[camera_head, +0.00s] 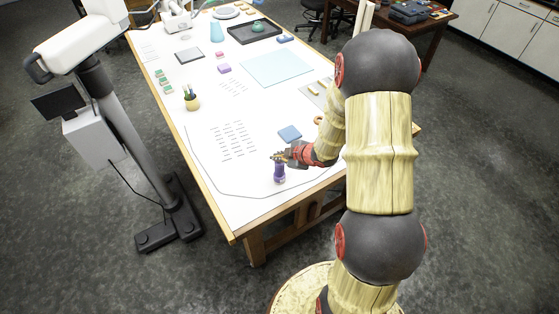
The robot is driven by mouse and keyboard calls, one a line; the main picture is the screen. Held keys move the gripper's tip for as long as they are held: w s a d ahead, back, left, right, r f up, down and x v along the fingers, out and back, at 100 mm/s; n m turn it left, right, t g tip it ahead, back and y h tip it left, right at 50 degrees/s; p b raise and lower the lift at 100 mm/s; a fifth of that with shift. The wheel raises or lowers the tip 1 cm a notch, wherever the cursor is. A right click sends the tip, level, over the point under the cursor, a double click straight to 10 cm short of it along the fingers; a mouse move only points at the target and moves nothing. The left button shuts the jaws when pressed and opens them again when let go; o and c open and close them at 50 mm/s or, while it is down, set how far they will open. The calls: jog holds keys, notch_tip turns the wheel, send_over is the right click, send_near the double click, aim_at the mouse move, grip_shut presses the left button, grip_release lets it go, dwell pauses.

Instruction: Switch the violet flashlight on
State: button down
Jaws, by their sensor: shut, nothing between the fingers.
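A violet flashlight (279,174) stands upright on the white table near its front edge. My gripper (277,157) is at the top of the flashlight, reaching in from the right. Its fingers are shut with nothing between them. The fingertips overlap the flashlight's upper end in the picture; I cannot tell whether they touch it. The switch is too small to make out, and no light from the flashlight is visible.
A blue block (290,133) lies just behind my gripper. A pot with tools (191,99) stands on the left of the table (215,180). A pale blue sheet (277,68) and a dark tray (254,33) lie farther back. The front left surface is clear.

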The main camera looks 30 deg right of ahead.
aim_at(278, 164)
jog(key=shift+r, duration=0.3)
notch_tip(278, 164, up, 6)
jog(key=p, duration=0.5)
jog(key=shift+p, duration=0.35)
